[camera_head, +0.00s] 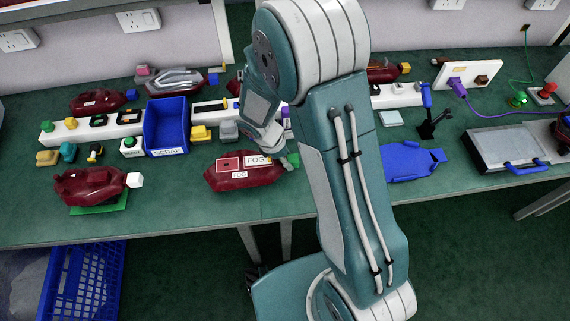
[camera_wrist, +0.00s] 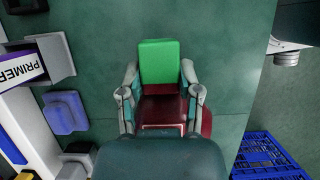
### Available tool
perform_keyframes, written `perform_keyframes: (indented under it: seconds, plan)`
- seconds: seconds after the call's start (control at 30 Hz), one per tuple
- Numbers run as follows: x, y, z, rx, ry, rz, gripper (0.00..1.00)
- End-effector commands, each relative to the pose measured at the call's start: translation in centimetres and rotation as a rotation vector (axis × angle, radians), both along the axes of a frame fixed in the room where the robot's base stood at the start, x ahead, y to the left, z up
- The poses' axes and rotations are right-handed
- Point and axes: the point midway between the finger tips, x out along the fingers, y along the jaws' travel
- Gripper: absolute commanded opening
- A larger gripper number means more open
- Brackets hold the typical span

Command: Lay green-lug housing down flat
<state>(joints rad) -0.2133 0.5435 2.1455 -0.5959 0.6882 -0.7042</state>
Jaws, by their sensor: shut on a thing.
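I cannot tell whether the housing's underside touches the bench.
Another red housing (camera_head: 90,186) with a white lug rests on a green pad at left. A blue SCRAP bin (camera_head: 166,127) and white holders stand behind. A blue lamp-shaped mat (camera_head: 406,162) lies right of my arm.

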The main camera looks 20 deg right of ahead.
Motion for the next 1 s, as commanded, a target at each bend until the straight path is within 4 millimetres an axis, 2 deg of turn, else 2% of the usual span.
perform_keyframes:
  seconds: [0.13, 0.3, 0.67, 0.7, 0.77, 1.0]
  plan:
    - [0.6, 0.8, -1.3, -0.003, 0.002, 0.002, 0.00]
    - [0.5, 0.6, -3.6, -0.002, 0.002, 0.001, 0.00]
    - [0.5, 0.5, -4.0, 0.001, -0.001, 0.000, 0.00]
    - [0.5, 0.5, -4.1, 0.000, -0.001, 0.001, 0.54]
    - [0.5, 0.6, -4.0, 0.000, -0.001, 0.001, 0.79]
    - [0.5, 0.6, -4.0, 0.000, -0.001, 0.001, 0.79]
